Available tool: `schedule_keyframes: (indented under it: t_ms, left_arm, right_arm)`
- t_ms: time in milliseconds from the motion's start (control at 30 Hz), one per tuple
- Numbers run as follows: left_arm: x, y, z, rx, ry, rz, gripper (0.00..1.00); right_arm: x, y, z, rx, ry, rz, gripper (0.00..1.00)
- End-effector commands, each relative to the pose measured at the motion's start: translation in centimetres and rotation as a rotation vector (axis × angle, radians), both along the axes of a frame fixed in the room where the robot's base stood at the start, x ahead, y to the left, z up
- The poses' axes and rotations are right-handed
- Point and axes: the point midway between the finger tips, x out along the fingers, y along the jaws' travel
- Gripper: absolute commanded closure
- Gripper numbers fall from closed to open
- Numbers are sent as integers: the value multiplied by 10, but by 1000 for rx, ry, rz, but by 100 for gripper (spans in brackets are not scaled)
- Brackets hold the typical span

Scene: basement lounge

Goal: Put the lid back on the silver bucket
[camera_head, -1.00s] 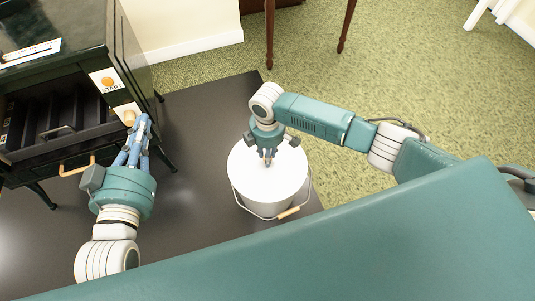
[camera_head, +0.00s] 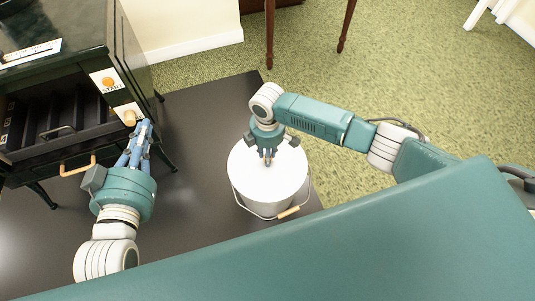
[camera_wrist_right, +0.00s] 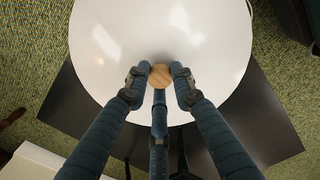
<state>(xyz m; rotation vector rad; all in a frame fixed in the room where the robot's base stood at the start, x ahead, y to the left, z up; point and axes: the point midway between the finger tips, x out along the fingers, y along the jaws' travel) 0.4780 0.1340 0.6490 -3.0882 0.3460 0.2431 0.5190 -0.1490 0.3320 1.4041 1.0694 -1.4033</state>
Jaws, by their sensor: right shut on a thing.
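The bucket (camera_head: 268,205) stands on the dark floor mat, pale and shiny, with a wire handle and a wooden grip hanging at its front. The round white lid (camera_head: 250,168) lies over its top; whether it is fully seated I cannot tell. My right gripper (camera_head: 268,158) points down at the lid's middle. In the right wrist view, its fingers (camera_wrist_right: 160,80) are shut around the wooden knob (camera_wrist_right: 160,75) of the lid (camera_wrist_right: 160,30). My left gripper (camera_head: 142,130) is by the black cabinet, its fingers close together; its opening is unclear.
The dark mat (camera_head: 200,115) has free room left of the bucket. Wooden table legs (camera_head: 270,35) rise from the green carpet behind.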

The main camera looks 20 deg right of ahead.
Motion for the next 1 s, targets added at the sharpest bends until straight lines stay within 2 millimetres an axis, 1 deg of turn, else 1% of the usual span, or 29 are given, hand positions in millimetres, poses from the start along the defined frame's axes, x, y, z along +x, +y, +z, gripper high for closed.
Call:
schedule_keyframes:
  t_ms: [167, 200, 300, 500, 567, 600, 833, 1000]
  left_arm:
    - [0, 0, 1, 0, -2, 0, 100]
    - [0, 0, 1, 0, -2, 0, 100]
    - [0, 0, 1, -1, -3, 0, 100]
    - [0, 0, 1, -1, -3, 0, 100]
    - [0, 0, 1, -1, -3, 0, 100]
    - [0, 0, 1, -1, -3, -1, 100]
    - [0, -1, 0, -1, -3, -1, 100]
    - [-2, -1, -4, 4, 14, -3, 100]
  right_arm:
    - [0, 0, 0, 0, 0, 0, 100]
    - [0, 0, 0, 0, 0, 0, 72]
    - [0, 0, 0, 0, 0, 0, 54]
    - [0, 0, 0, 0, 0, 0, 54]
    - [0, 0, 0, 0, 1, 0, 44]
    - [0, 0, 0, 0, 1, 0, 36]
    - [0, 0, 0, 0, 1, 0, 36]
    - [0, 0, 1, 0, 0, 0, 36]
